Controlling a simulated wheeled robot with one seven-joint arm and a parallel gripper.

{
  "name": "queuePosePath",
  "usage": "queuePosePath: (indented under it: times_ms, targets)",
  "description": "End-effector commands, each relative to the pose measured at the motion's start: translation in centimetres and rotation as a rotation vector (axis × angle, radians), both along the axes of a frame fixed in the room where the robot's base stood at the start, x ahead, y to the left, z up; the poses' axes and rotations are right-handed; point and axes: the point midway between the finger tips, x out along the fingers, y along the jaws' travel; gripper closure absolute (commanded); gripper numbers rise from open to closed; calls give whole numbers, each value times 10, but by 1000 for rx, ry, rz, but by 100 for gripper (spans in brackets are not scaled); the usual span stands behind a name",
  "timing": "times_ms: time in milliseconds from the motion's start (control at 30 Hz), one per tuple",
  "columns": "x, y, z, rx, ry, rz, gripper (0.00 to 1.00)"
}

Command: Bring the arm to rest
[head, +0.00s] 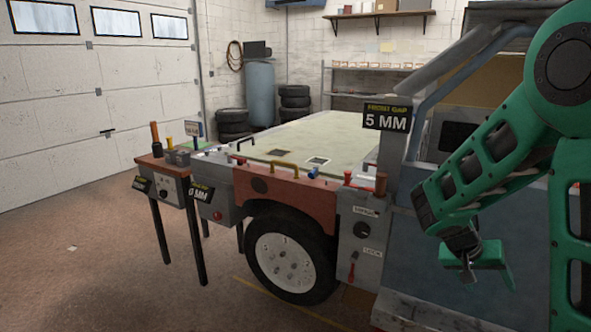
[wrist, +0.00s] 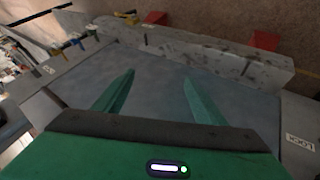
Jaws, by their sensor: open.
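My green arm (head: 490,165) reaches in from the right of the head view, bent at the elbow, with its end hanging low. My gripper (head: 490,268) hangs in front of the blue-grey side panel (head: 440,245) of the vehicle frame. In the wrist view my gripper (wrist: 156,80) has its two green fingers spread wide apart, with nothing between them. Below the fingers lies a flat blue-grey surface (wrist: 150,100). I cannot tell whether the fingers touch it.
A worn grey beam (wrist: 215,58) crosses beyond the fingers, near red blocks (wrist: 265,40). A tyred wheel (head: 287,262) and a grey post with a red lever (head: 352,270) stand left of my gripper. A small side table (head: 160,165) is farther left. Open floor (head: 80,260) lies at left.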

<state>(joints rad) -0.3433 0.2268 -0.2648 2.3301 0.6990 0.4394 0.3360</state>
Motion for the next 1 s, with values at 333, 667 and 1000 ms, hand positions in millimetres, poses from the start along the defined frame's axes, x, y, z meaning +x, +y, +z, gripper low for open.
queuePosePath:
  times_ms: [333,667,1000]
  targets:
    - [-110,-2,28,323,71,-73,35]
    - [-205,30,54,575,94,-24,35]
    - [-251,57,64,681,103,41,35]
